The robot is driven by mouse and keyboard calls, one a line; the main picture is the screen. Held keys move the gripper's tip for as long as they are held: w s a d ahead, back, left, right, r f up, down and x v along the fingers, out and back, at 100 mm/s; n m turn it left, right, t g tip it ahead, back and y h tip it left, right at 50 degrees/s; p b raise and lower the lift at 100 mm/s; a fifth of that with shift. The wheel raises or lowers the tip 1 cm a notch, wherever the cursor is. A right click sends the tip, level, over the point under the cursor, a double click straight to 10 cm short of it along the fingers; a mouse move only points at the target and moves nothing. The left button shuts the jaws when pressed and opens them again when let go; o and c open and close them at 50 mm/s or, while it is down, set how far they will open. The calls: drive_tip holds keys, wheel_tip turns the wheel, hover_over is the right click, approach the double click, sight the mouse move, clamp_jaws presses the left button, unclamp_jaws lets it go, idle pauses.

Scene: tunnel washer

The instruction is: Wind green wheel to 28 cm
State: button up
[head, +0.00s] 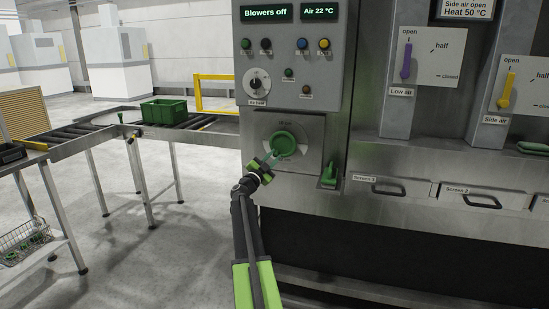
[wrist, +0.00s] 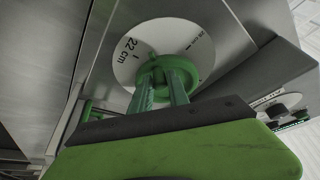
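The green wheel (head: 285,145) sits on a round white dial on the machine's steel front, low on the control panel. In the wrist view the wheel (wrist: 207,62) is partly hidden behind my fingers. The white dial (wrist: 127,72) shows "22 cm" beside a short black mark. My gripper (head: 272,158) reaches up to the wheel from the lower left. In the wrist view its two green fingers (wrist: 163,80) stand close together with their tips at a green part of the wheel, appearing closed on it. The exact contact is hard to see.
A green lever (head: 328,174) sticks out just right of the dial plate. A black knob (head: 256,83) and several buttons are above. Drawers with black handles (head: 388,187) lie to the right. A roller conveyor with a green crate (head: 164,111) stands left, with open floor between.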

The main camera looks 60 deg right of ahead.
drive_tip(key=o, duration=0.4)
drive_tip(key=shift+w+a, duration=0.1)
drive_tip(key=b+v, duration=0.5)
drive_tip(key=v, duration=1.2)
drive_tip(key=shift+a, duration=0.2)
